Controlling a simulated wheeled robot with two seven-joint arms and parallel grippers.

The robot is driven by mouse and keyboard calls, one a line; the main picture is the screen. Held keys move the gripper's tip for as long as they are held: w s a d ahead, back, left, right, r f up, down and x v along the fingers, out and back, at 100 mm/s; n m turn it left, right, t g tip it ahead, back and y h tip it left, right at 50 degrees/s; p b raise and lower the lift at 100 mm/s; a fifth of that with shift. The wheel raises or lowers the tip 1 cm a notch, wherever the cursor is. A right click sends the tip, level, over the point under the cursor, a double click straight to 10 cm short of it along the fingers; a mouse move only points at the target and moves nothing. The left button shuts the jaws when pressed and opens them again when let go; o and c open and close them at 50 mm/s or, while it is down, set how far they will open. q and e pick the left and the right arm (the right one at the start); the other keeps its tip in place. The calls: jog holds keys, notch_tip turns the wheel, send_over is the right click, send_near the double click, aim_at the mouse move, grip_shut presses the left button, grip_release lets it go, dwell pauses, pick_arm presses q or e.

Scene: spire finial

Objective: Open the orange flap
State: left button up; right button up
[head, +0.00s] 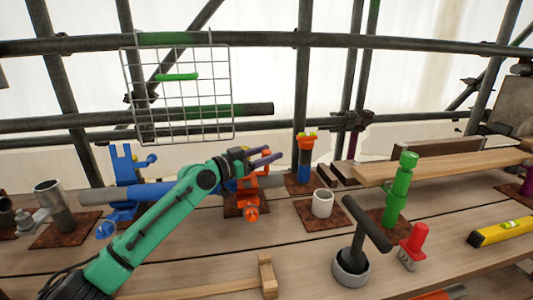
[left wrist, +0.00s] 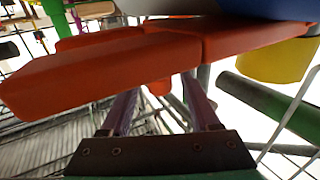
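The orange clamp (head: 250,211) sits around a blue-sleeved pipe on a rust-brown plate, left of centre in the head view. Its upper part is partly covered by my left gripper. In the left wrist view the orange flap (left wrist: 95,72) fills the upper left as a long, close bar. My left gripper (head: 264,158) has purple fingers, which lie just above the orange clamp in the head view. In the left wrist view the fingers stand apart, and their tips are hidden behind the orange part. I cannot tell whether they touch it. My right gripper is not in view.
A blue clamp (head: 124,170) stands left of my arm. A white cup (head: 322,203), a red-blue post (head: 305,160), a green post (head: 400,190) and a dark mallet-like tool (head: 365,225) stand to the right. A wire grid (head: 215,95) hangs behind. The front planks are partly free.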

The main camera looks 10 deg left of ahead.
pick_arm(q)
grip_shut()
dwell(1.2)
